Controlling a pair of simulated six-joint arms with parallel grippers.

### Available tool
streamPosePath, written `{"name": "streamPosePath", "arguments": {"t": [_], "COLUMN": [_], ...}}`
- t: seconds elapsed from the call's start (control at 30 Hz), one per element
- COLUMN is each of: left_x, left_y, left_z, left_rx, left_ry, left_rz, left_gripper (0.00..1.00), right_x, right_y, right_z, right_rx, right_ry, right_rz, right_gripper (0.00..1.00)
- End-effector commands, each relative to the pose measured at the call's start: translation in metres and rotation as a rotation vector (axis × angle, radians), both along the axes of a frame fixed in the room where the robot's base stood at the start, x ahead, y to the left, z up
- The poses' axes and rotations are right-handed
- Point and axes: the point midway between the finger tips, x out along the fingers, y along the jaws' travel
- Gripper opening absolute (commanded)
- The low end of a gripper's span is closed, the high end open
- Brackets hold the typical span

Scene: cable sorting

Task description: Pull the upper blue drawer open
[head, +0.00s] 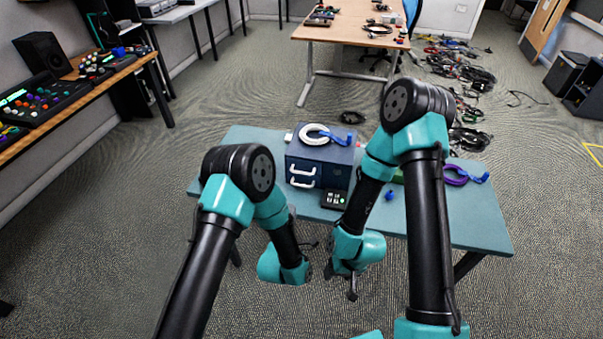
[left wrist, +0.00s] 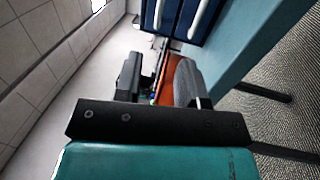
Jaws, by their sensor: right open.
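The dark blue drawer unit (head: 340,172) stands on the teal table, with two white handles on its front. The upper drawer's handle (head: 302,170) sits above the lower handle (head: 301,183); both drawers look shut. In the left wrist view the picture is turned sideways, and the upper handle (left wrist: 158,14) and lower handle (left wrist: 200,18) show at the top edge. My left gripper (left wrist: 160,78) is open and empty, apart from the handles. In the head view its wrist is in front of the table. My right gripper (head: 352,288) is open, low in front of the table.
A white cable coil (head: 310,139) with a blue connector lies on the drawer unit. A small black device (head: 334,199) stands in front of it. A purple cable coil (head: 453,181) and a small blue piece (head: 389,195) lie to the right on the table (head: 470,222).

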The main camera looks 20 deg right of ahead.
Motion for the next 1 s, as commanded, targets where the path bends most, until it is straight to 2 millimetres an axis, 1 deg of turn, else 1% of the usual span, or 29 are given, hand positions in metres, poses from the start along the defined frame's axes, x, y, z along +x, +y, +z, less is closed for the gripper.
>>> {"name": "streamPosePath", "arguments": {"t": [0.17,0.8,1.0], "left_x": [0.022,0.115,0.135], "left_y": [-0.012,-0.063,-0.074], "left_z": [0.005,0.024,0.028], "left_rx": [-0.002,0.000,0.001], "left_ry": [-0.003,-0.002,0.000], "left_rz": [0.001,0.001,0.000], "left_gripper": [0.37,0.37,0.37], "right_x": [0.000,0.000,0.000], "right_y": [0.000,0.000,0.000], "right_z": [0.000,0.000,0.000], "right_rx": [0.000,0.000,0.000], "right_ry": [0.000,0.000,0.000], "right_rz": [0.000,0.000,0.000], "right_gripper": [0.62,0.62,0.62]}}
